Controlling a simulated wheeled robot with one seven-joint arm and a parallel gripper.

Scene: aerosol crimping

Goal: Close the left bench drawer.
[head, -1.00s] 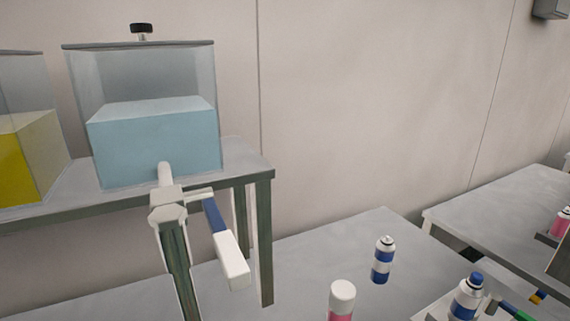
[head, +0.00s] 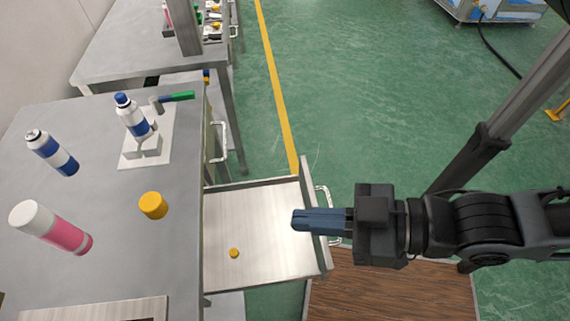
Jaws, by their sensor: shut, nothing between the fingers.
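A shallow metal drawer (head: 265,205) stands pulled out from the side of the grey bench (head: 95,150), toward the right. Its front panel (head: 312,182) has a pale bar handle (head: 322,200) on the outer side. A small yellow cap (head: 234,253) lies on the drawer floor. My gripper (head: 294,220) comes in from the right with its blue fingers shut and empty. The fingers overlap the front panel in the picture, with their tips over the drawer's inside. They hide part of the panel and handle. I cannot tell whether they touch the panel.
Green floor (head: 340,90) is clear beyond the drawer.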

